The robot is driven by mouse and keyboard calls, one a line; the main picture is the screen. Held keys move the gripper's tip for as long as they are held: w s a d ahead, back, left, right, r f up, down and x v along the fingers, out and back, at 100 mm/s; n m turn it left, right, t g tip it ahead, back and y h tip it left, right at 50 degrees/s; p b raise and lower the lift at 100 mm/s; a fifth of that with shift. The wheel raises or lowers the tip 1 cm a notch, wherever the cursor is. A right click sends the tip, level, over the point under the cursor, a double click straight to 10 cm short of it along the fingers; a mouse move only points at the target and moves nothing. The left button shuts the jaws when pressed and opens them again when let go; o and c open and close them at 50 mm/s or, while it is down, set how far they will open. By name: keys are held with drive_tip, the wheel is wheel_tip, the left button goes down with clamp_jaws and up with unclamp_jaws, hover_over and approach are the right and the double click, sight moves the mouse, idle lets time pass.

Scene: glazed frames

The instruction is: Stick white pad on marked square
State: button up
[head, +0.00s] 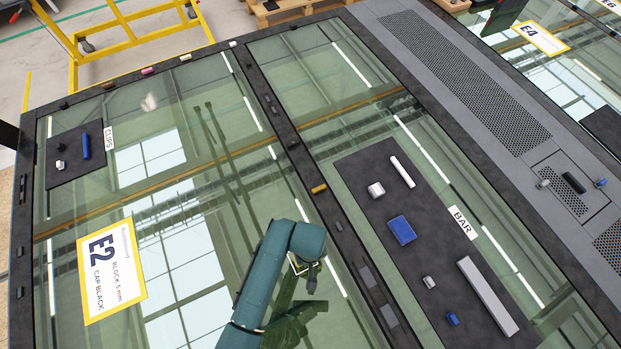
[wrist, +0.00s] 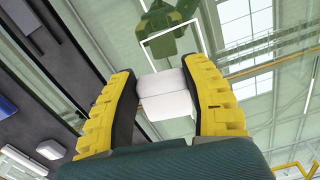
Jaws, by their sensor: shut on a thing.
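In the wrist view, my gripper (wrist: 165,98) has its two yellow-backed fingers closed on the white pad (wrist: 162,92), with a line across the pad's middle. The marked square (wrist: 172,38) is a thin white outline on the glass, beyond the pad and slightly right of it in the picture. The gap between pad and glass is hard to judge. In the head view, my gripper (head: 311,280) is over the glass beside the marked square (head: 296,262), which my arm partly covers. The held pad cannot be made out there.
A dark mat (head: 360,163) labelled BAR holds a blue block (head: 402,230), white blocks (head: 376,189) and a long grey bar (head: 487,296). A CLIPS mat (head: 66,142) lies far left. An E2 label (head: 111,266) lies left on the glass. Dark frame rails (head: 278,118) divide the panes.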

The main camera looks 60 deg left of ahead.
drive_tip(key=shift+s+a+r+n, duration=0.2)
drive_tip(key=shift+s+r+n, duration=0.25)
drive_tip(key=shift+s+n, duration=0.25)
drive_tip(key=shift+s+f, duration=0.1)
drive_tip(key=shift+s, duration=0.15)
drive_tip(key=shift+f, duration=0.15)
drive_tip(key=shift+d+r+p, duration=0.15)
drive_tip(key=shift+r+p, duration=0.05)
drive_tip(key=shift+p, duration=0.35)
drive_tip(key=shift+f+b, duration=1.15)
drive_tip(key=shift+f, duration=0.75)
drive_tip(key=shift+f, duration=0.1)
drive_tip(key=shift+f+b, duration=0.8)
drive_tip(key=shift+f, duration=0.3)
